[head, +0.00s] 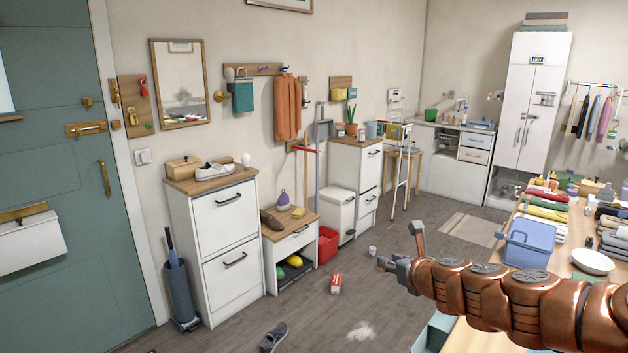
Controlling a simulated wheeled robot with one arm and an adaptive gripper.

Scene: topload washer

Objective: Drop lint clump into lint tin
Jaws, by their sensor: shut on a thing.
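My gripper (400,248) is in the right half of the head view, at the end of my copper-coloured arm. One finger points up and the other points left. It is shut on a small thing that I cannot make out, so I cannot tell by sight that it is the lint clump. I cannot pick out the lint tin with certainty. A small pale can (372,251) stands on the floor just left of the gripper in the picture. A whitish fluffy patch (361,330) lies on the floor below.
A table (568,233) on the right holds a blue basket (531,243), a white bowl (592,262) and folded cloths. A red-and-white box (336,284) and a grey shoe (274,337) lie on the floor. White cabinets (222,215) line the left wall. The floor between is mostly clear.

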